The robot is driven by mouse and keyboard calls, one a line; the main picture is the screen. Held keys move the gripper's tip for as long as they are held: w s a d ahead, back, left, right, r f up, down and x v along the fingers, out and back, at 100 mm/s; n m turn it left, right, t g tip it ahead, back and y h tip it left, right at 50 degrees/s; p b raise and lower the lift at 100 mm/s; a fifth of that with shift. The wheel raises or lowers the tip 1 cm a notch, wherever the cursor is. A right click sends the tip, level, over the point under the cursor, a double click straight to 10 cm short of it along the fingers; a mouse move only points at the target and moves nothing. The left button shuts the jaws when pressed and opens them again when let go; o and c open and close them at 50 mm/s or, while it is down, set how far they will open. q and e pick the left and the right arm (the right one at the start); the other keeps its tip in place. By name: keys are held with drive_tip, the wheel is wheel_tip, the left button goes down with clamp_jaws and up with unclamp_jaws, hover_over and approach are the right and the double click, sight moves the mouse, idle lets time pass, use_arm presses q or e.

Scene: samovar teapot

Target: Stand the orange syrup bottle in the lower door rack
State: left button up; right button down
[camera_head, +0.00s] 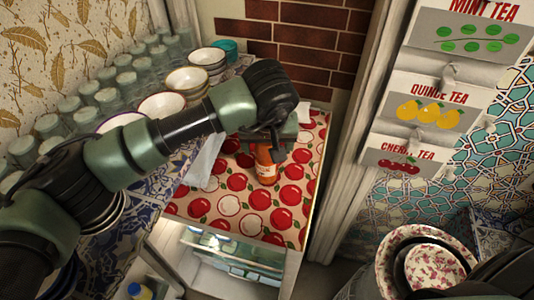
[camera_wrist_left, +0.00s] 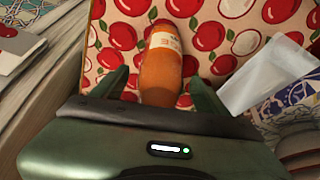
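The orange syrup bottle (camera_head: 265,166) stands on the apple-patterned top (camera_head: 240,222) of a small white fridge. In the wrist view my left gripper (camera_wrist_left: 160,85) is open, one finger on each side of the bottle, with gaps visible. The fridge front is open below. A white door part (camera_head: 168,262) shows at lower left; its lower rack is mostly hidden. My right gripper is not in view.
A blue-capped bottle (camera_head: 138,291) is at the lower left. Bowls (camera_head: 187,80) and several glasses (camera_head: 105,98) line the left counter. A white cloth (camera_head: 203,160) lies beside the syrup bottle. Flowered bowls (camera_head: 432,268) stand lower right, tea signs (camera_head: 425,110) above.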

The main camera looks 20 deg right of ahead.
use_arm(q)
clamp_jaws()
drive_tip(key=shift+r, duration=0.15)
